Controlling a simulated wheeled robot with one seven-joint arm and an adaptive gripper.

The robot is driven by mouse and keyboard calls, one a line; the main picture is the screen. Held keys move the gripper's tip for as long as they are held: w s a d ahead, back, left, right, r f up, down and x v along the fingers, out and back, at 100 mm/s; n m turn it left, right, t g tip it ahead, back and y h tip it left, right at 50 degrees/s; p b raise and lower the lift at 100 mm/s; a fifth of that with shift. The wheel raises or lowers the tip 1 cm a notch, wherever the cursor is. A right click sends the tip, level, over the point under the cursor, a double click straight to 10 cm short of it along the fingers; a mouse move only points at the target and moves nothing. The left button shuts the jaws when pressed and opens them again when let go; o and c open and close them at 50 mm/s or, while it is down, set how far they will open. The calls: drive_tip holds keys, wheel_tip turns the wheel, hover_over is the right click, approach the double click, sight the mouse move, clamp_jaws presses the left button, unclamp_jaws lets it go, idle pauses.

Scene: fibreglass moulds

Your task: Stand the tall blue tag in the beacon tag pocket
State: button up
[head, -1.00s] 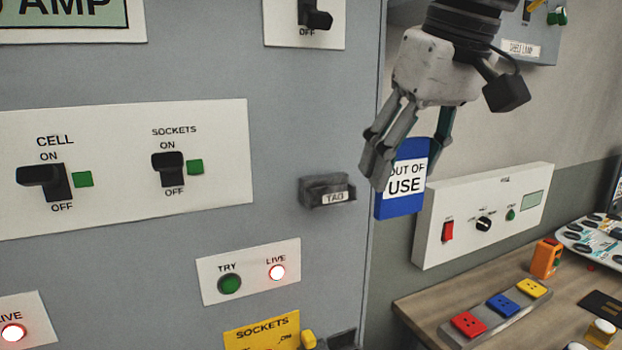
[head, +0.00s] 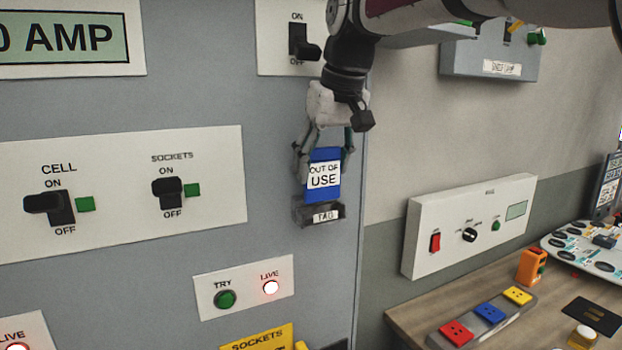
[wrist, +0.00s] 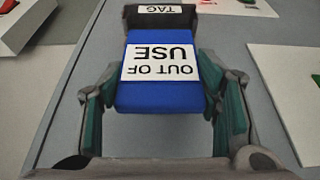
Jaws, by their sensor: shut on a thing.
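The tall blue tag (head: 321,194) has a white label reading OUT OF USE. My gripper (head: 323,165) is shut on its sides and holds it upright, pointing down. The dark grey tag pocket (head: 300,215), labelled TAG, is fixed to the grey panel. The tag's lower end is at the pocket's mouth, behind the front label; how deep it sits I cannot tell. In the wrist view the blue tag (wrist: 160,97) lies between the fingers, its far end meeting the pocket (wrist: 190,18). The pocket's inside is hidden.
Switch plates (head: 125,190) are to the left of the pocket, and a TRY and LIVE plate (head: 244,287) is below it. A switch plate (head: 270,45) is above. A white control box (head: 470,228) and a wooden bench (head: 410,310) are to the right.

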sight(324, 176)
wheel_tip(324, 176, down, 3)
drive_tip(key=shift+s+r+p, duration=0.1)
drive_tip(key=shift+r+p, duration=0.05)
drive_tip(key=shift+p, duration=0.4)
drive_tip(key=shift+f, duration=0.45)
drive_tip(key=o, duration=0.9)
drive_tip(key=shift+f, duration=0.1)
drive_tip(key=shift+o, duration=0.2)
